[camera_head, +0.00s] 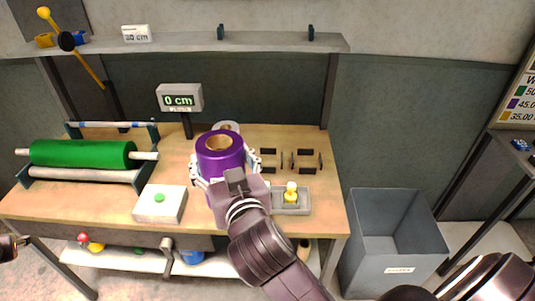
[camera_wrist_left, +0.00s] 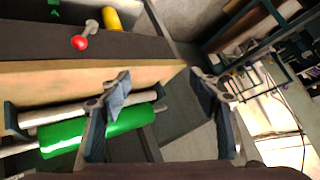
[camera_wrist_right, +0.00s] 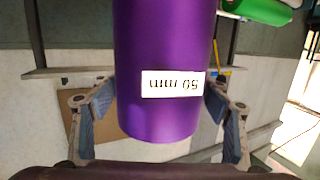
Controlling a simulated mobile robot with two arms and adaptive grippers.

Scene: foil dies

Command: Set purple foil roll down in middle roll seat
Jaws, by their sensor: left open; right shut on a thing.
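The purple foil roll (camera_head: 219,163) is upright with its tan core facing up. My right gripper (camera_head: 225,168) is shut on it, one finger on each side. In the right wrist view the purple roll (camera_wrist_right: 165,40) carries an upside-down "50 mm" label between the fingers. Dark bracket pairs stand on the bench just right of the roll: one seat (camera_head: 268,151) close beside it and another (camera_head: 306,151) further right. The roll and gripper hide the bench behind them, so I cannot tell whether another seat is there. My left gripper (camera_wrist_left: 162,85) is open and empty.
A green roll (camera_head: 80,153) lies in a roller stand at the left. A white box with a green button (camera_head: 160,203), a "0 cm" display (camera_head: 179,100) and a grey tray with a yellow piece (camera_head: 290,208) surround the roll. A grey bin (camera_head: 398,250) stands right of the bench.

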